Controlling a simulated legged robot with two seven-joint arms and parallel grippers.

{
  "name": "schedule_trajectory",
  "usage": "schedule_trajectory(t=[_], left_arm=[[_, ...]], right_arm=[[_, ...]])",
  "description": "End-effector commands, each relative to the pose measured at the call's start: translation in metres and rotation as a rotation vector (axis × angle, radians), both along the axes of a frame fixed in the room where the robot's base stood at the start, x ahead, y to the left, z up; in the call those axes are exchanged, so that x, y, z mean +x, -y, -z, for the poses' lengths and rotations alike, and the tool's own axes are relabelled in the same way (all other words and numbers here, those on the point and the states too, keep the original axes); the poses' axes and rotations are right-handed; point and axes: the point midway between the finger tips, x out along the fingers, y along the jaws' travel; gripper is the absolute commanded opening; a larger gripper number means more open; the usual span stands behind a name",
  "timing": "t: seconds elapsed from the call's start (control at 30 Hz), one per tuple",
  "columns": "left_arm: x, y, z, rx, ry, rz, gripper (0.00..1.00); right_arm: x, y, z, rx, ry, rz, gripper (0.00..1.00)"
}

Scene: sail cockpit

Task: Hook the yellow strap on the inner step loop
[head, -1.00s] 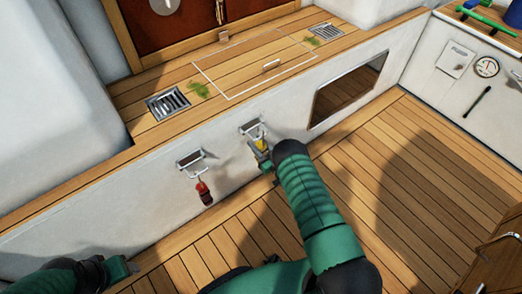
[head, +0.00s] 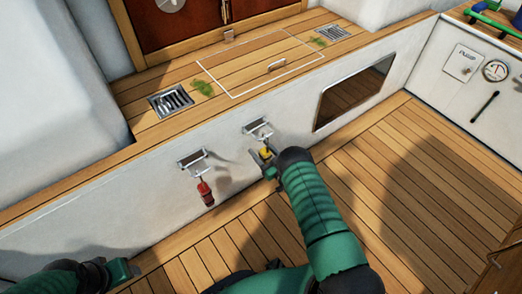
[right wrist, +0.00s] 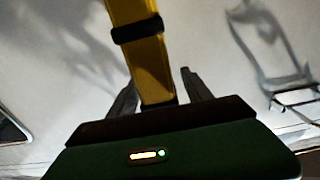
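Two metal step loops are fixed to the white wall in the head view, a left one (head: 190,158) and a right one (head: 257,126). The yellow strap (head: 266,153) is just below the right loop, with a thin dark piece between them; whether it is hooked is too small to tell. My right gripper (head: 264,158) is at the strap's lower part. In the right wrist view the yellow strap (right wrist: 150,60), with a black band, runs between the spread fingers (right wrist: 158,92), with a gap on the right side. My left gripper (head: 122,270) is low at left, its fingers unclear.
A red strap (head: 206,192) hangs below the left loop. A framed dark opening (head: 355,92) is in the wall at right. The wooden ledge (head: 235,85) above carries a drain grate (head: 171,101). The plank floor (head: 400,180) is clear.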

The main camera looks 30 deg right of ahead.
Motion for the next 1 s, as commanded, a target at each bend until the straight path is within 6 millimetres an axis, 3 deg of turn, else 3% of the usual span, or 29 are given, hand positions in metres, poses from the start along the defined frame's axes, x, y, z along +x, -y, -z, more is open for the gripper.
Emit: schedule_trajectory(t=[0.23,0.37,0.8,1.0], left_arm=[[0.0,0.0,-0.001,0.0,0.0,0.0,0.58],[0.0,0.0,-0.012,0.0,0.0,0.0,0.58],[0.0,0.0,-0.062,0.0,0.0,0.0,0.58],[0.0,0.0,-0.071,0.0,0.0,0.0,0.58]], right_arm=[[-0.002,0.0,0.001,0.001,-0.003,0.0,0.58],[-0.017,0.002,-0.001,0.002,-0.006,0.002,0.58],[-0.138,0.012,0.0,0.002,-0.006,0.003,0.58],[-0.165,0.014,0.002,0.002,-0.003,0.001,0.58]])
